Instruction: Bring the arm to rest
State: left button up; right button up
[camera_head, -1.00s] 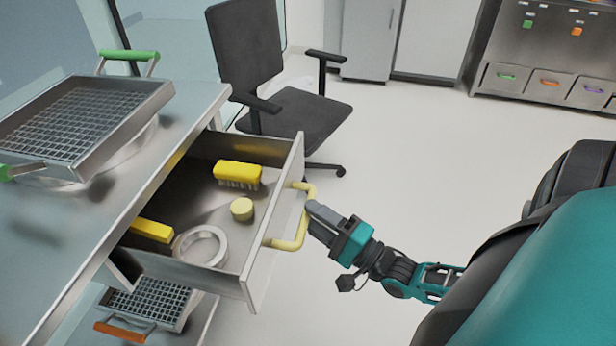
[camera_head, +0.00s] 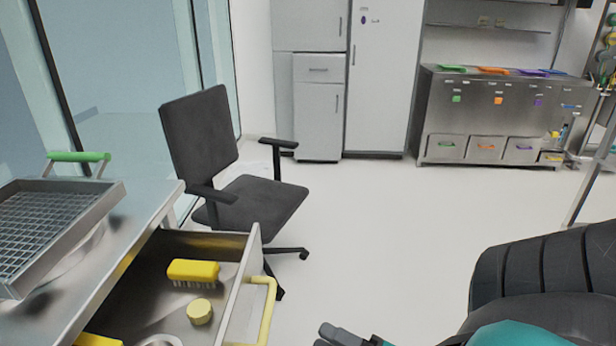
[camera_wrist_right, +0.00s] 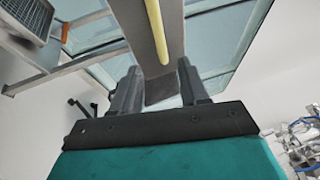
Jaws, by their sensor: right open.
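My right gripper (camera_head: 342,334) shows only in part at the bottom edge of the head view, to the right of the open drawer and apart from its handle. In the right wrist view my right gripper (camera_wrist_right: 158,88) has its two fingers spread, with nothing held between them. The yellow drawer handle (camera_head: 268,305) also shows in the right wrist view (camera_wrist_right: 157,32), beyond the fingertips. The drawer (camera_head: 246,268) stands open. Most of my right arm is outside the head view, and my left gripper is not seen.
The drawer holds a yellow brush (camera_head: 193,270) and a round yellow piece (camera_head: 200,311). A mesh tray (camera_head: 110,199) sits on the metal bench (camera_head: 150,205). A dark office chair (camera_head: 255,200) stands behind the drawer.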

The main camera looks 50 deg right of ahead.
jog(key=w+a+f+n+g+h, duration=0.1)
jog(key=a+f+n+g, duration=0.1)
jog(key=a+n, duration=0.3)
jog(key=w+a+f+n+g+h+p, duration=0.1)
jog(key=w+a+f+n+g, duration=0.1)
jog(key=a+n, duration=0.3)
jog(key=w+a+f+n+g+h+p, duration=0.1)
jog(key=a+n+g, duration=0.3)
jog(key=n, duration=0.4)
jog(key=shift+w+a+f+g, duration=0.3)
jog(key=shift+a+f, duration=0.15)
jog(key=shift+f, duration=0.2)
dwell(0.5)
